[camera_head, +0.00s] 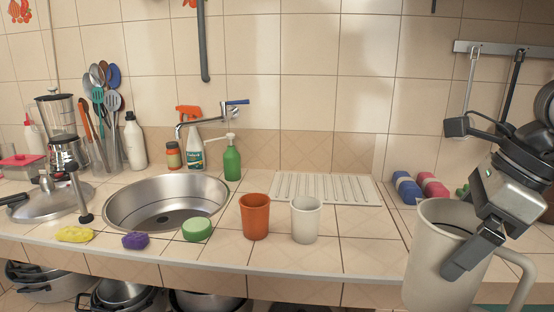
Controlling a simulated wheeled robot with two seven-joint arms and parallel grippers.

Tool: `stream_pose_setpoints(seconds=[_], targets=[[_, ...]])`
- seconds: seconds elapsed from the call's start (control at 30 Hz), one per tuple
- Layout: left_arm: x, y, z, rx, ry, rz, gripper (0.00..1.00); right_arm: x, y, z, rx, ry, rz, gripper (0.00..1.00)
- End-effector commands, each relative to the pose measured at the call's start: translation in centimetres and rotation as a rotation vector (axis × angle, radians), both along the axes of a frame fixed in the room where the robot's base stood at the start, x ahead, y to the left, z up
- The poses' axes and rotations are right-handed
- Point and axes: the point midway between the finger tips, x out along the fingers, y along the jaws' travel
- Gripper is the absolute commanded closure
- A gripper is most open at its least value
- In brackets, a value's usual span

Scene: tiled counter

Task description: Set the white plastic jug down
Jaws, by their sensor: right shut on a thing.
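The white plastic jug (430,272) is at the lower right, upright, with its handle toward the right. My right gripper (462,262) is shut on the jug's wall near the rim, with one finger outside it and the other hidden. The jug is in front of the counter's right part and looks held up; its base is cut off or hidden by the picture's lower edge. My left gripper is not in view.
An orange cup (255,218) and a white cup (306,220) stand near the counter's front edge. Behind them is a ribbed white drainboard (326,188). The sink (166,203) is left, with sponges before it. Tiles right of the white cup are clear.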

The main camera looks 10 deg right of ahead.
Motion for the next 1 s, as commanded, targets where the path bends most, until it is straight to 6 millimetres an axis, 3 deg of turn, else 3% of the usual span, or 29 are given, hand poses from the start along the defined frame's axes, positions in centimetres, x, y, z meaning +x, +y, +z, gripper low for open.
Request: stream_pose_setpoints(seconds=[0.3,0.7,0.83,1.0], targets=[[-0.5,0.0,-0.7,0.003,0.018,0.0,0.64,1.8,3.9,-6.3,0.007,0.004,0.827,0.52],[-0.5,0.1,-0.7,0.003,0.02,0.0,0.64,1.8,8.0,-15.1,0.001,0.004,1.882,0.52],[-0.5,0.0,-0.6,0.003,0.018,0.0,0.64,1.5,8.6,-16.8,0.0,0.002,2.089,0.52],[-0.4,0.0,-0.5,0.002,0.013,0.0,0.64,1.3,8.9,-17.9,0.003,-0.002,2.207,0.52]])
